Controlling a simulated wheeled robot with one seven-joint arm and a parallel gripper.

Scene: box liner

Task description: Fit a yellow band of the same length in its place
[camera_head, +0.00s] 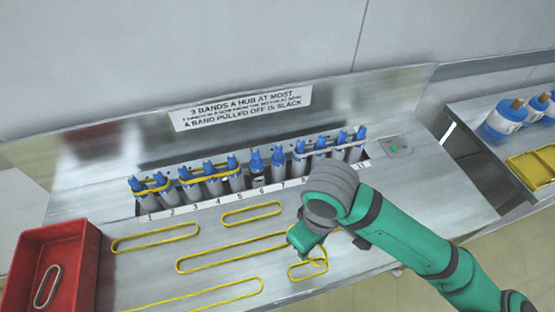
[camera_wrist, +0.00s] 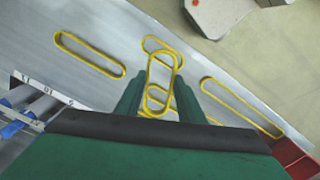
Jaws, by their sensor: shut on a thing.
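My gripper (camera_head: 304,243) is low over the front right of the steel bench. In the wrist view my gripper (camera_wrist: 157,88) is shut on a short yellow band (camera_wrist: 151,70), which lies lengthwise between the two green fingers. A second yellow band (camera_wrist: 150,40) partly overlaps it; in the head view a short yellow band (camera_head: 308,274) shows just below the gripper. Numbered hubs with blue tops stand in a row; yellow bands (camera_head: 152,189) sit around hubs at the left. A pale band (camera_head: 325,149) spans hubs at the right. The hub at 6 (camera_head: 257,165) shows no band.
Loose yellow bands of several lengths lie on the bench, among them a short one (camera_head: 252,213) and a long one (camera_head: 225,253). A red bin (camera_head: 85,270) at the left holds a pale band (camera_head: 47,287). A side table with blue-and-white tubs (camera_head: 503,118) stands at the right.

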